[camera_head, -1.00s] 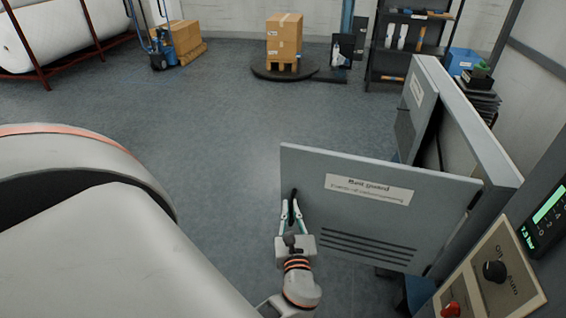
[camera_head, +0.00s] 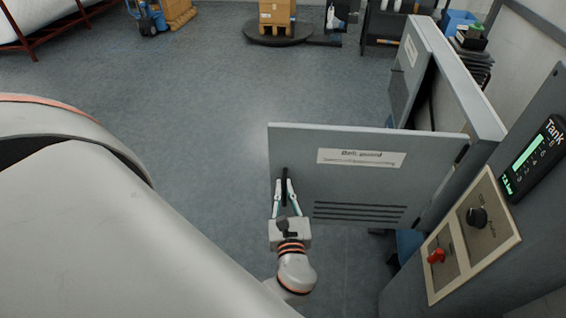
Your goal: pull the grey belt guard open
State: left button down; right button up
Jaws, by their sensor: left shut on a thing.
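The grey belt guard (camera_head: 400,185) is a flat hinged panel with a white label (camera_head: 360,158) and several dark slots low down. It stands swung out from the grey cabinet, hinged at its right edge. A dark upright handle (camera_head: 285,188) sits near its free left edge. My left gripper (camera_head: 284,190) has its fingers closed on this handle, one on each side. My right gripper is not in view.
A control panel with a black knob (camera_head: 477,217), a red switch (camera_head: 437,256) and a green display (camera_head: 532,155) stands at the right. The grey floor (camera_head: 210,120) left of the guard is clear. A box on a pallet (camera_head: 277,15) stands far back.

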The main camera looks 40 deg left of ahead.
pick_arm(q)
jog(key=c, duration=2.4)
grip_release()
